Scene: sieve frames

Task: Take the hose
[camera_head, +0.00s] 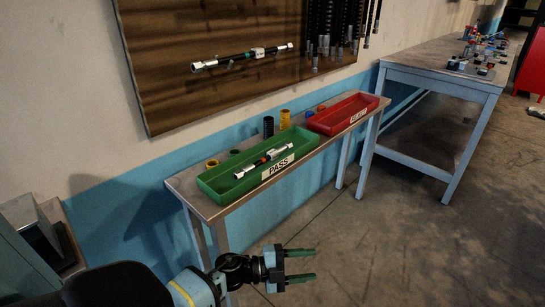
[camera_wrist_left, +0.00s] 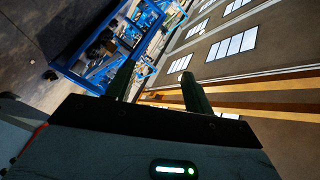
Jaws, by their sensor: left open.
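A similar hose (camera_head: 240,57) is mounted on the brown wall board. My left gripper (camera_head: 314,264) is in front of and below the bench, well apart from both hoses. Its two green fingers are apart with nothing between them. The left wrist view shows the open fingers (camera_wrist_left: 157,74) and no hose. My right gripper is not in view.
A red tray (camera_head: 345,114) stands at the bench's right. Yellow and black cylinders (camera_head: 285,119) stand behind the trays. More hoses hang on the board (camera_head: 160,85). A larger table (camera_head: 430,62) with small parts is at the right. The floor between is clear.

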